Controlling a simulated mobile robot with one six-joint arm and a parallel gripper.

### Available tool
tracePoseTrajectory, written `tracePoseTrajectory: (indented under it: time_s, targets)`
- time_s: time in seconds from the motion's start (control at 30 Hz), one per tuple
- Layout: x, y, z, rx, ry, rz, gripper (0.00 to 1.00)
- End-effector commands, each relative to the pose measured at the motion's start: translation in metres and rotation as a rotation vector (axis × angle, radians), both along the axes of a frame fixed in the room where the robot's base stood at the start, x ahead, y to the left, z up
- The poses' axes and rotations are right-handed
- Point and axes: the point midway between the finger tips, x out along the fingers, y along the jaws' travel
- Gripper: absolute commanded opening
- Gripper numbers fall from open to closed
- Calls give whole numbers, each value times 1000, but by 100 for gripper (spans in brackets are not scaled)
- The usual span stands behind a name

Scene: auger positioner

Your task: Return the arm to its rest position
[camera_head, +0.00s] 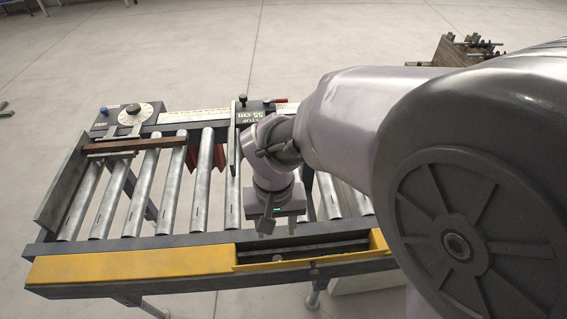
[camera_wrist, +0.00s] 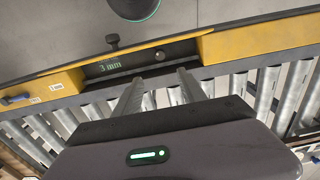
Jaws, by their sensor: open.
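My arm reaches in from the right in the head view and bends down over a roller conveyor (camera_head: 133,243). My gripper (camera_head: 278,230) points down above the conveyor's near side, close to the yellow front rail. In the wrist view my gripper (camera_wrist: 160,82) shows two parallel grey fingers set apart, with nothing between them. Beyond the fingertips lies a recess in the yellow rail (camera_wrist: 235,42) with a display reading "3 mm" (camera_wrist: 110,66). Whether the fingertips touch anything cannot be told.
A stop unit marked "STOP 55 cm" (camera_head: 256,112) stands on the conveyor's far side. A dial box (camera_head: 130,115) sits at the far left. A brown bar (camera_head: 135,144) lies across the rollers. A wooden rack (camera_head: 462,50) stands at the back right. The floor behind is open.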

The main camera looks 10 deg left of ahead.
Motion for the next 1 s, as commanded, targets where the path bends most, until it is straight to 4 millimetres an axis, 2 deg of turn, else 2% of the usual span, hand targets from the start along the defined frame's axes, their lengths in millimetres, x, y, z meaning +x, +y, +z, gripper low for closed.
tracePoseTrajectory:
  time_s: [0.4,0.47,0.57,0.6,0.7,0.83,1.0]
  targets:
    - [1,-4,0,10,-10,-15,48]
    - [3,-20,3,41,-39,-66,48]
    - [-2,-68,10,136,-137,-228,48]
    - [-10,-89,12,173,-184,-298,48]
    - [-34,-129,10,252,-300,-447,48]
    - [-59,-155,4,310,-409,-566,48]
    - [-68,-162,7,326,-448,-604,48]
